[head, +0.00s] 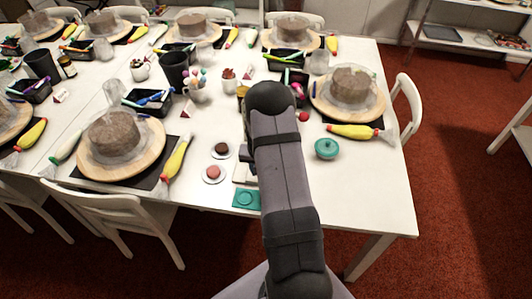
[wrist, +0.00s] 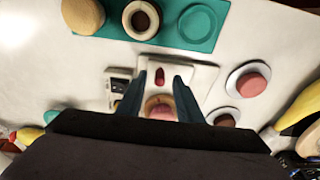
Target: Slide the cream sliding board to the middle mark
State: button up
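A cream board (wrist: 201,83) lies flat on the white table in the wrist view, with a small red oval piece (wrist: 160,77) on it. It looks like the sliding board, and part of it also shows beside my arm in the head view (head: 242,173). My gripper (wrist: 160,79) points down over it, its two dark teal fingers apart on either side of the red piece. A round beige and pink thing (wrist: 160,106) shows between the fingers; whether they touch it is unclear. I cannot make out the middle mark.
A teal mat (wrist: 112,28) with round items lies beyond the board. Two small plates, one with a pink disc (wrist: 251,84) and one with a brown disc (wrist: 224,120), stand to the right. A small dark-and-white block (wrist: 118,86) sits close left of the fingers.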

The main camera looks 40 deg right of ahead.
jog(key=shift+f, duration=0.15)
grip_shut()
jog(key=shift+w+d, duration=0.1)
jog(key=shift+w, duration=0.05)
